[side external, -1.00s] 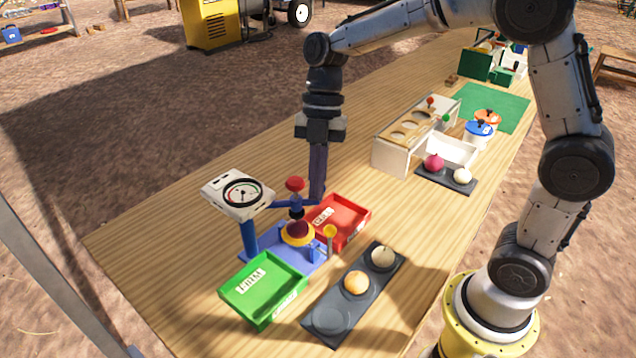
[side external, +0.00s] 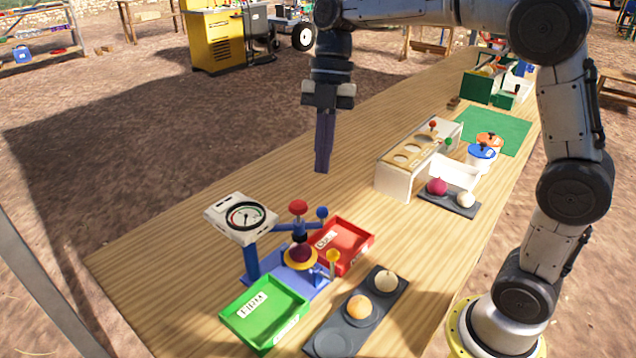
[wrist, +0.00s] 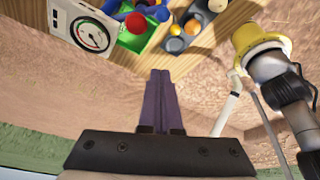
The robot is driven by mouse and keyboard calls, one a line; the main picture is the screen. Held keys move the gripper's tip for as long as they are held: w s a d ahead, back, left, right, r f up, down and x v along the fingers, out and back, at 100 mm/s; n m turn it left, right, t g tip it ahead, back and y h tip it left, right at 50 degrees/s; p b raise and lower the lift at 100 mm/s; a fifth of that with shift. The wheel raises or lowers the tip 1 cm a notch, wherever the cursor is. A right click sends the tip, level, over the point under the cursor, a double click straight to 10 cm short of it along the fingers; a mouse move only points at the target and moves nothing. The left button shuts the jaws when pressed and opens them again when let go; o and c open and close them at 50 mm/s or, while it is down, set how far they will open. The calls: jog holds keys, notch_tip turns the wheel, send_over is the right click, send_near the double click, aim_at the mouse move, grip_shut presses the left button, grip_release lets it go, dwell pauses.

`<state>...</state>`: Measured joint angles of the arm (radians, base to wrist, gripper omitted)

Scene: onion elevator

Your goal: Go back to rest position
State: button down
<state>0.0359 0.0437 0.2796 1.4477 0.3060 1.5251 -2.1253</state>
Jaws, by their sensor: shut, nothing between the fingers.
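My gripper (side external: 322,168) is shut and empty, held in the air above the wooden table (side external: 200,190), behind the dial device in the side view. Its dark purple fingers also show in the wrist view (wrist: 161,75), pointing away from the wrist. The blue device with a white dial (side external: 241,217) stands on the table below and left of the gripper. A dark red onion (side external: 300,252) sits on its yellow ring, under a red knob (side external: 298,207). A blue ball (side external: 322,212) tips the device's side arm. The gripper is apart from all of these.
A green tray (side external: 265,312) and a red tray (side external: 343,240) flank the device. A dark holder (side external: 360,312) carries two onions. A white box with holes (side external: 410,160), another dark tray (side external: 450,203) and lidded pots stand further right. Bare table lies left of the white box.

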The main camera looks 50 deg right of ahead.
jog(key=s+d+r+m+t+h, duration=0.1)
jog(key=s+r+m+t, duration=0.15)
jog(key=s, duration=0.35)
jog(key=s+d+r+m+t, duration=0.1)
jog(key=s+m, duration=0.2)
jog(key=s, duration=0.4)
jog(key=s+d+f+m+t+h, duration=0.2)
jog(key=s+f+m, duration=0.4)
jog(key=m, duration=1.2)
jog(key=shift+d+f+t+h, duration=0.3)
jog(key=shift+d+f+t, duration=0.4)
jog(key=shift+f+t, duration=0.15)
